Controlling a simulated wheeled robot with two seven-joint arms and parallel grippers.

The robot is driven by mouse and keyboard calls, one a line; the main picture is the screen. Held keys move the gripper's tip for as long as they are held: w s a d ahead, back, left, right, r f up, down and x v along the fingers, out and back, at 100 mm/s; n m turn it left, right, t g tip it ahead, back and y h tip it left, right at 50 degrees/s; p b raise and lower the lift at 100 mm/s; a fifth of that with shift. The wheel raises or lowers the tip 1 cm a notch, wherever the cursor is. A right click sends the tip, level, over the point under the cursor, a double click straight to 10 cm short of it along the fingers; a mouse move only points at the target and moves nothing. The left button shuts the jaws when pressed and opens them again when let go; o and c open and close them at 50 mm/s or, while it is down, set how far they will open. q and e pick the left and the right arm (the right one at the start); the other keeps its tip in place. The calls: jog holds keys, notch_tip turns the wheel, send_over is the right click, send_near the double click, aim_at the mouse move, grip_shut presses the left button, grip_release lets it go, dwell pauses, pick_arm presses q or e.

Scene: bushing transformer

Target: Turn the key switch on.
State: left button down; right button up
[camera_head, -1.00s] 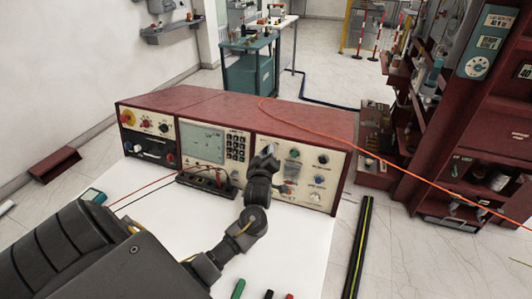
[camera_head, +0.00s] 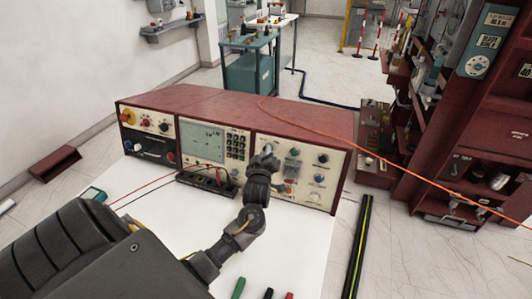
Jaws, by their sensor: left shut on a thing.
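The red test console (camera_head: 215,101) stands on the white tabletop. Its right cream panel (camera_head: 305,172) carries several knobs and buttons. My left gripper (camera_head: 266,155) is at the left part of this panel, shut on a small part there. The gripper hides most of that part; it is where a key switch could be, but I cannot make out a key or its angle. A green button (camera_head: 294,153) and a dark knob (camera_head: 323,158) show to the right of the gripper. My right gripper is not in view.
A black terminal strip (camera_head: 206,183) with red and black leads lies before the console's middle panel. Green, black and red plugs (camera_head: 268,293) lie at the table's front. An orange cable (camera_head: 390,164) crosses the right side.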

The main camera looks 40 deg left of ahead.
pick_arm(q)
jog(key=shift+a+m+t+h+p, duration=0.1)
jog(key=shift+m+t+h+p, duration=0.7)
jog(key=shift+m, duration=2.8)
jog(key=shift+a+m+t+h+p, duration=0.1)
jog(key=shift+m+h+p, duration=1.4)
jog(key=shift+m, duration=2.1)
jog(key=shift+m+t+h+p, duration=0.55)
jog(key=shift+m+h, duration=1.05)
jog(key=shift+m, duration=2)
jog(key=c, duration=1.6)
grip_release()
jog(key=shift+s, duration=0.1)
